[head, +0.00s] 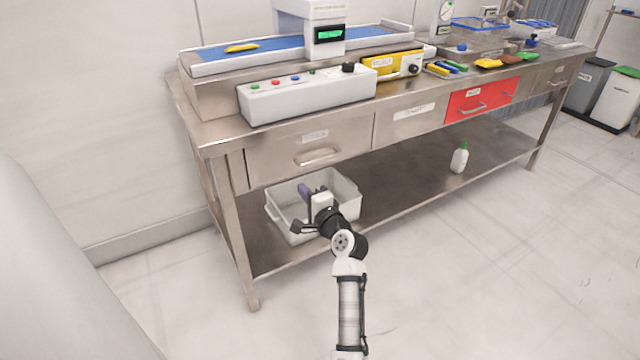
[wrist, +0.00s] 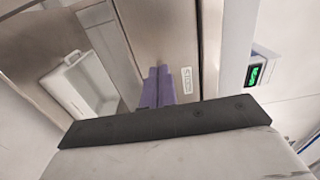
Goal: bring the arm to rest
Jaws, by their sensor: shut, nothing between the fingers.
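My gripper (head: 306,190) has purple fingers and shows at the end of my arm in the head view, seen against the white bin on the lower shelf. In the wrist view its purple fingers (wrist: 155,88) lie side by side, shut, with nothing between them. They point towards the front of the steel workbench (head: 320,158). My arm reaches up from the bottom edge of the head view, with its wrist bent. I cannot tell how far the fingers are from the bench front.
The white bin (head: 347,207) stands on the lower shelf, partly hidden by my wrist. A green-capped bottle (head: 459,160) stands further right. A conveyor (head: 280,52) and a control box (head: 305,96) sit on top. The floor in front is clear.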

